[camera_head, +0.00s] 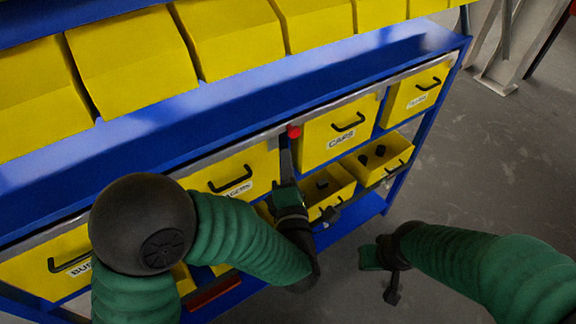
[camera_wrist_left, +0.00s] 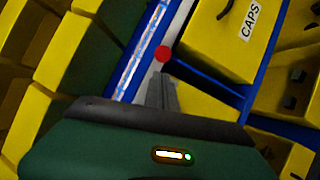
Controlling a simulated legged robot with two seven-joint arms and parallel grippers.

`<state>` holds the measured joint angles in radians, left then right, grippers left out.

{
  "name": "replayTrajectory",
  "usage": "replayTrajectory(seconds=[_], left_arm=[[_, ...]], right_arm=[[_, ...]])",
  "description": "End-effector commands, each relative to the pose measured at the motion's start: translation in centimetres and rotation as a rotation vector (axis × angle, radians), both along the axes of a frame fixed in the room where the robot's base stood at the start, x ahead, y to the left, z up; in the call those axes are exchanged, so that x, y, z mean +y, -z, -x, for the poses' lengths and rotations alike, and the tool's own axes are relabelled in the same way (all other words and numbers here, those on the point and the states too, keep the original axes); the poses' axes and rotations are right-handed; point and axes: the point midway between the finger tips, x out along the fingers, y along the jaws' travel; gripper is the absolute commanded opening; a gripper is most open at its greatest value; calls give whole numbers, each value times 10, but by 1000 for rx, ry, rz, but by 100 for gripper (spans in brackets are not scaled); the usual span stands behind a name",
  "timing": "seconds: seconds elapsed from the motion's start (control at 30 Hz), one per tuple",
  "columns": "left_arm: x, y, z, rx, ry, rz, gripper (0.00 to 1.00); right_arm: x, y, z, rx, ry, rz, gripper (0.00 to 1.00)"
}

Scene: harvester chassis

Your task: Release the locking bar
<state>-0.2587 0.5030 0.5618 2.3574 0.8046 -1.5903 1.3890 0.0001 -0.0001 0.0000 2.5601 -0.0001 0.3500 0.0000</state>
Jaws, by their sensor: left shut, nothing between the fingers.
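A long grey bar (camera_head: 345,101) runs along the blue rack above the lower yellow drawers; I take it to be the locking bar. A red knob (camera_head: 293,131) sits on it, left of the CAPS drawer. My left gripper (camera_head: 286,158) is shut and empty, its fingertips just below the knob. In the left wrist view the shut fingers (camera_wrist_left: 161,82) point at the red knob (camera_wrist_left: 163,54); I cannot tell whether they touch it. My right gripper (camera_head: 372,257) is low, away from the rack, over the floor; its jaw state is unclear.
The CAPS drawer (camera_head: 331,122) and other lower drawers have black handles. Open yellow bins (camera_head: 384,158) with dark parts sit below. Large yellow bins (camera_head: 135,62) stand on the shelf above.

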Motion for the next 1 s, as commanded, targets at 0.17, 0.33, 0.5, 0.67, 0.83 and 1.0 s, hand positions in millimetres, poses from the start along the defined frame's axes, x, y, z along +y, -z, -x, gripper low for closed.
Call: replayTrajectory(seconds=[0.17, 0.33, 0.5, 0.67, 0.83, 1.0], left_arm=[[4, -5, -32, 2, -2, -1, 0], [5, -4, -46, 0, 0, -1, 0], [5, -3, -48, 0, 1, -1, 0], [5, -2, -48, 0, 1, -1, 0], [-14, 4, -61, -6, 1, 2, 0], [-35, 1, -75, -3, 2, 1, 0]], right_arm=[[0, -14, 0, 0, 0, 0, 36], [0, -17, 0, 0, 0, 0, 36], [0, -16, 0, 0, 0, 0, 36], [0, -15, 0, 0, 0, 0, 36], [0, 10, 0, 0, 0, 0, 36], [0, 26, 0, 0, 0, 0, 36]])
